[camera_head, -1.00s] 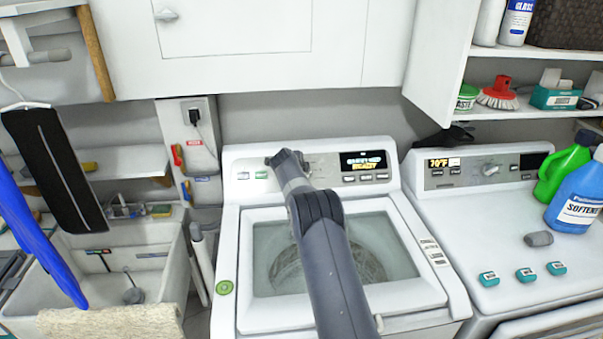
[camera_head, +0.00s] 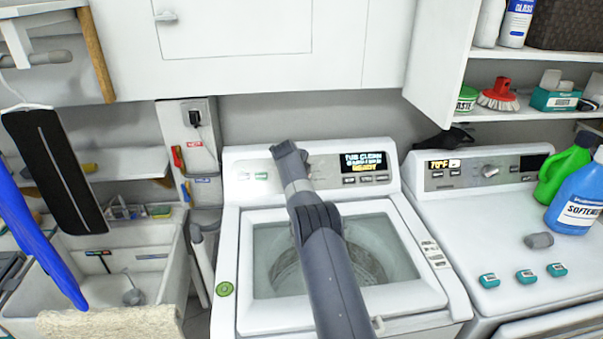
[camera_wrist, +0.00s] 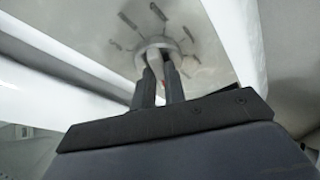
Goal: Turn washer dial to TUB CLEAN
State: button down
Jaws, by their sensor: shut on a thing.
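The white washer (camera_head: 232,222) stands in the middle of the head view. Its display (camera_head: 363,163) shows text that reads like "TUB CLEAN" on top, with a yellow "READY" below. In the wrist view the round grey dial (camera_wrist: 160,46) sits on the panel, with several marks around it. My gripper (camera_wrist: 162,66) is shut on the dial, one finger on each side of its raised grip. In the head view my arm covers the dial and the gripper.
The glass lid (camera_head: 272,250) lies below my arm. The dryer (camera_head: 420,219) stands to the right, with green and blue bottles (camera_head: 577,205) on top. An open cabinet door (camera_head: 432,75) hangs above. A sink (camera_head: 120,290) is at left.

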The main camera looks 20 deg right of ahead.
jog(key=shift+f, duration=0.1)
jog(key=c, duration=1.5)
grip_release()
jog(key=shift+o, duration=0.2)
jog(key=shift+s+a+r, duration=0.1)
jog(key=shift+s+r, duration=0.05)
jog(key=shift+r, duration=0.05)
jog(key=b+v, duration=0.3)
jog(key=v, duration=0.7)
jog(key=shift+s+b, duration=0.15)
jog(key=shift+b, duration=0.15)
jog(key=shift+p+x, duration=1.8)
jog(key=shift+x, duration=3.45)
jog(key=shift+r, duration=0.1)
jog(key=shift+a+r, duration=0.1)
jog(key=shift+r, duration=0.05)
